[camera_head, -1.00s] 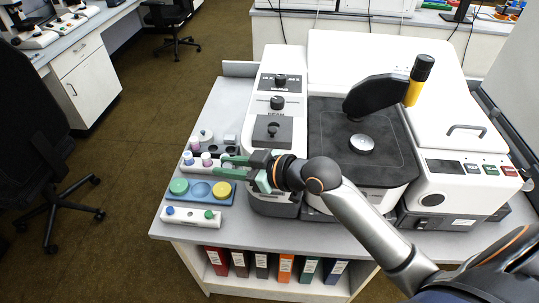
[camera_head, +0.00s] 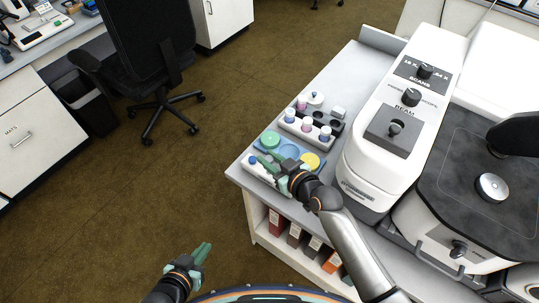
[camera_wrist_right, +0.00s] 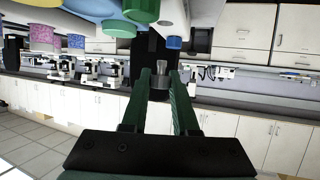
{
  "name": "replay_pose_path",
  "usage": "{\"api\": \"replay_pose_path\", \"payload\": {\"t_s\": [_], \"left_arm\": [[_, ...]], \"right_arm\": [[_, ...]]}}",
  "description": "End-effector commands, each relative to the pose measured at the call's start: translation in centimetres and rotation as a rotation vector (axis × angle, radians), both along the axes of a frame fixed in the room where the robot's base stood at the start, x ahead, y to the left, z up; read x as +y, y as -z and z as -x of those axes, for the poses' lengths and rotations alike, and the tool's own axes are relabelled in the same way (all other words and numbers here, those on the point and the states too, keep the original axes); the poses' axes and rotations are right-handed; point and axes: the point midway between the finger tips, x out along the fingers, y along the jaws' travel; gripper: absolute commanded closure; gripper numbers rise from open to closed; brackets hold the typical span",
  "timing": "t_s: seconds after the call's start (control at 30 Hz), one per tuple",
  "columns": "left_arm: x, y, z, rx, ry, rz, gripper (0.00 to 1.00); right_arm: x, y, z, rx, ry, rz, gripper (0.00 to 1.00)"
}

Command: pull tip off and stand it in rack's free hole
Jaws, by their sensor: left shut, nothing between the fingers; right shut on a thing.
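My right gripper (camera_head: 268,163) is over the front of the table, above the low white rack (camera_head: 247,168). In the right wrist view (camera_wrist_right: 166,75) its fingers are close together on a small pale grey piece (camera_wrist_right: 160,70), seemingly the tip. The piece is too small to see clearly. The rack's blue cap (camera_head: 253,160) shows left of the gripper; in the wrist view a blue cap (camera_wrist_right: 173,42) and a green cap (camera_wrist_right: 147,10) show. My gripper and arm hide part of the rack, and I cannot make out its free hole. My left gripper (camera_head: 206,248) is shut and empty over the floor.
Behind the rack is a blue tray with a green dish (camera_head: 270,139) and a yellow dish (camera_head: 310,160). Beyond are capped vials (camera_head: 307,125) and a white pot (camera_head: 315,98). A chair (camera_head: 155,60) is across the floor.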

Motion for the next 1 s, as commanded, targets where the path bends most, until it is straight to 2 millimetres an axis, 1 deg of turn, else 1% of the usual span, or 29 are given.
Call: {"api": "replay_pose_path", "payload": {"t_s": [0.03,0.3,0.33,0.37,1.0], "left_arm": [[0.0,0.8,0.0,0.001,0.0,0.0,1.0],[0.0,3.3,0.1,0.001,0.0,0.0,1.0],[0.0,2.8,0.1,0.003,0.0,-0.001,1.0],[0.0,2.8,0.1,0.005,0.0,-0.001,1.0],[0.0,2.8,0.1,0.002,0.001,-0.001,1.0]], "right_arm": [[0.0,0.8,0.0,0.001,0.0,-0.001,1.0],[0.0,3.1,0.0,0.0,-0.001,0.0,1.0],[0.0,2.5,0.0,-0.001,-0.001,-0.001,1.0],[0.0,2.4,0.0,0.0,-0.001,0.0,1.0],[0.0,3.0,0.0,0.0,0.0,0.0,1.0]]}}
